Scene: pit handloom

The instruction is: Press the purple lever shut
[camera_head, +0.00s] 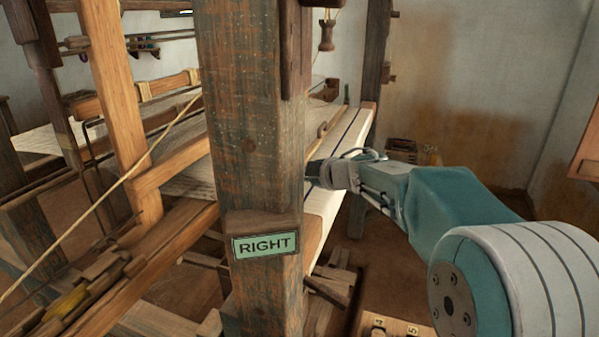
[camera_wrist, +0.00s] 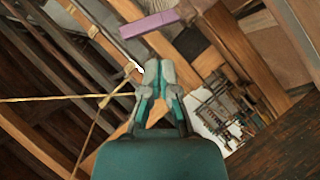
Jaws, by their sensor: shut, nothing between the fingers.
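The purple lever (camera_wrist: 149,24) is a short flat bar in the wrist view, just above my fingertips. A gap shows between it and the fingers in the picture; the true distance is hard to judge. My gripper (camera_wrist: 153,70) is shut and empty, pointing up the wrist picture toward the loom. In the head view my gripper (camera_head: 316,172) is at the right edge of a thick wooden post, beside the white cloth. The post hides part of what lies in front of the fingertips. The purple lever does not show in the head view.
The wooden post (camera_head: 248,120) bears a green "RIGHT" sign (camera_head: 265,245). White cloth on the cloth beam (camera_head: 335,180) runs behind it. A tan cord (camera_head: 110,190) crosses the loom frame at left; cords also show in the wrist view. Floor at right is partly clear.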

